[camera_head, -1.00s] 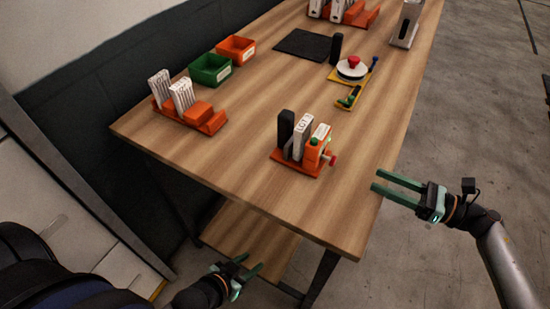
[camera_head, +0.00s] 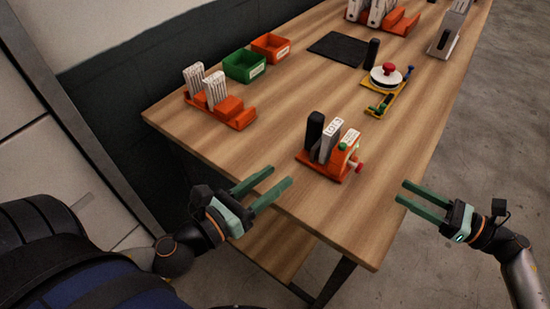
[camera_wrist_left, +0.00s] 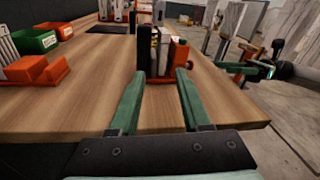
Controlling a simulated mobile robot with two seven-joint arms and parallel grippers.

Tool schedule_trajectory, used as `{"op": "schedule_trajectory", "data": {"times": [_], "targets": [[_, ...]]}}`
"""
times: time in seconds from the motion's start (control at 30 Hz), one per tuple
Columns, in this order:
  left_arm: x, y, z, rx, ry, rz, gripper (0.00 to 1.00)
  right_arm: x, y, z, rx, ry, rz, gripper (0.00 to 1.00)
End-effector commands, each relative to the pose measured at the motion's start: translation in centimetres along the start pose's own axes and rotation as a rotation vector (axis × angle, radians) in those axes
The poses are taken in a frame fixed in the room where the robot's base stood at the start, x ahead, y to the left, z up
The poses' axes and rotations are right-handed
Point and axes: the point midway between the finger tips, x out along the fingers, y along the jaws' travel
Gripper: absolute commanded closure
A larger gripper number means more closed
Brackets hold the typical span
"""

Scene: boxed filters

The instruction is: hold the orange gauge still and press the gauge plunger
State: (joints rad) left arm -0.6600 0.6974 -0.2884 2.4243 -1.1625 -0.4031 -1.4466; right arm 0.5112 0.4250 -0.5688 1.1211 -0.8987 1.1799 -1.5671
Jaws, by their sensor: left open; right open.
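The orange gauge (camera_head: 347,158) stands upright on an orange base near the table's front edge, with a red plunger knob (camera_head: 359,167) on its right side. A white filter and a black block stand beside it on the same base. My left gripper (camera_head: 272,182) is open and empty, left of and nearer than the gauge, at the table's front edge. My right gripper (camera_head: 404,192) is open and empty, right of the gauge and beyond the table's edge.
An orange rack (camera_head: 240,118) with white filters stands at the left, with a green bin (camera_head: 244,67) and an orange bin (camera_head: 271,47) behind it. A yellow fixture (camera_head: 375,85) and a black mat (camera_head: 340,48) lie further back. The wood between is clear.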

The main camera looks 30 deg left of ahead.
Motion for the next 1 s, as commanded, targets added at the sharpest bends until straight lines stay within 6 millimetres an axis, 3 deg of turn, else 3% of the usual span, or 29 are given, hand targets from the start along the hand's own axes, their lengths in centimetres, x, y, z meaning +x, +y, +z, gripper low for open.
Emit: {"op": "schedule_trajectory", "data": {"times": [0.2,0.57,1.0], "targets": [[2.0,0.5,2.3,0.138,-0.064,0.095,0.53,0.0,0.0,0.0,0.000,0.000,0.000,0.50],[3.5,1.1,3.1,0.196,-0.077,0.145,0.53,0.0,0.0,0.0,0.000,0.000,0.000,0.50],[9.7,1.9,3.7,0.194,-0.078,0.144,0.53,0.0,0.0,0.0,0.000,0.000,0.000,0.50]]}}
